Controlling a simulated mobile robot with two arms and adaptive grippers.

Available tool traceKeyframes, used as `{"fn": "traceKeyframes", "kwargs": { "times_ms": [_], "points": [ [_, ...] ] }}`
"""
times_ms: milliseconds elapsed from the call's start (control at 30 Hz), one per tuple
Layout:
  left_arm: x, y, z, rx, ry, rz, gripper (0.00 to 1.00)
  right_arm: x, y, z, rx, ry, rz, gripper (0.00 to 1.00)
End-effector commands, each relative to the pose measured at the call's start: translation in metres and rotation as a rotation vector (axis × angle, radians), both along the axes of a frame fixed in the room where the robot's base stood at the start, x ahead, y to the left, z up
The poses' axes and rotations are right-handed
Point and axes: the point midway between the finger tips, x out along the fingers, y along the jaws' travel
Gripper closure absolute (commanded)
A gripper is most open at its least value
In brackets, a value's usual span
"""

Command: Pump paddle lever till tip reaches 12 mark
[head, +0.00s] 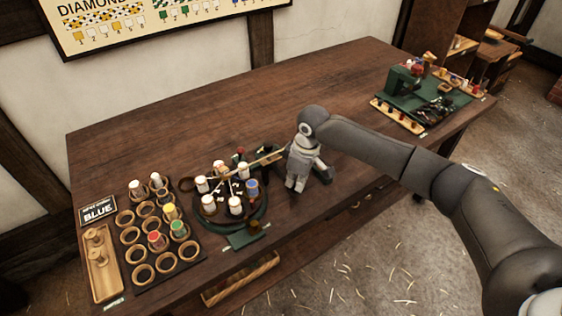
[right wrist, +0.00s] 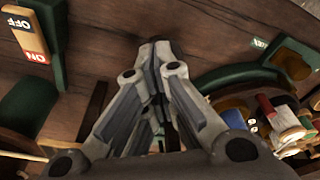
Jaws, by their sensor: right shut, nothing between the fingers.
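A round green braiding stand (head: 262,213) holds several thread bobbins near the table's front edge. A brown rounded paddle (head: 253,224), apparently the lever, sits on a green plate at its front. The paddle also shows in the right wrist view (right wrist: 292,64), at the upper right. A pale wooden strip (head: 268,158) crosses behind the bobbins; I cannot read a 12 mark or make out the tip. My right gripper (head: 294,186) is shut and empty, pointing down to the right of the stand, apart from the paddle. In the right wrist view its fingers (right wrist: 160,50) meet.
An ON/OFF switch (right wrist: 30,40) on a green mount is at the wrist view's upper left. A rack of wooden cups (head: 143,272), some holding bobbins, stands left of the stand. A green workstation (head: 410,98) stands at the far right. The table's back middle is clear.

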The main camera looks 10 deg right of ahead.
Motion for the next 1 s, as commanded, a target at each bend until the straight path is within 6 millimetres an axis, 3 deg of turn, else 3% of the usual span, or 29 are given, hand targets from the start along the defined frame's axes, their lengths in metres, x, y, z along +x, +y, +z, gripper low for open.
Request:
{"fn": "traceKeyframes", "kwargs": {
  "times_ms": [1000],
  "points": [
    [0.0001,0.0,-0.0015,0.0,0.0,0.0,0.6,0.0001,-0.0001,-0.0074,0.0,0.0,0.0,1.0]
  ]
}}
